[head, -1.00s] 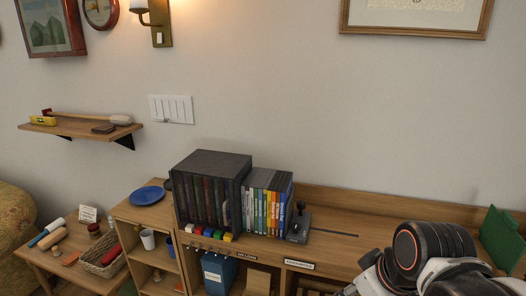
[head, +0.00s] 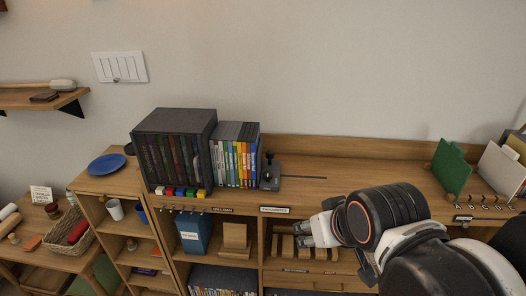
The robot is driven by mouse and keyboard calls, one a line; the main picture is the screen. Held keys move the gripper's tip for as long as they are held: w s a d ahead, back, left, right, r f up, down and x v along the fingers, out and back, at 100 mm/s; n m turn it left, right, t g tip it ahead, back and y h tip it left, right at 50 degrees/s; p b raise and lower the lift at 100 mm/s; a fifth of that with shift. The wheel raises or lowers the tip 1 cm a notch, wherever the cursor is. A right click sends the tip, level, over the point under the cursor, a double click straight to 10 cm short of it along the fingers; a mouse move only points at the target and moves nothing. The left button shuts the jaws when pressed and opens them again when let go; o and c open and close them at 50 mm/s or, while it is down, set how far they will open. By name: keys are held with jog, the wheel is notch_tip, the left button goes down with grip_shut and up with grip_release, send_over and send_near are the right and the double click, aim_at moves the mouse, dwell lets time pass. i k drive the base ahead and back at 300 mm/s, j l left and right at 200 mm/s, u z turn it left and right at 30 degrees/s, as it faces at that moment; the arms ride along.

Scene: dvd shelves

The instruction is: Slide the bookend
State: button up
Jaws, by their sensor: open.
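The bookend (head: 269,180) is a dark grey piece with an upright black knob. It stands on the wooden shelf top at the right end of a row of DVD cases (head: 236,160), touching or nearly touching the last one. A thin dark slot (head: 304,177) runs right from it along the shelf top. My gripper (head: 306,231) is open and empty, pointing left. In the picture it is below and to the right of the bookend, in front of the shelf's front edge.
A dark box of discs (head: 175,125) stands left of the cases, with small coloured blocks before it. A blue plate (head: 106,164) is further left. A green upright panel (head: 451,166) stands at the right. The shelf top between bookend and green panel is clear.

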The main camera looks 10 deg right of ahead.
aim_at(274, 167)
jog(key=i+l, duration=0.15)
jog(key=i, duration=0.8)
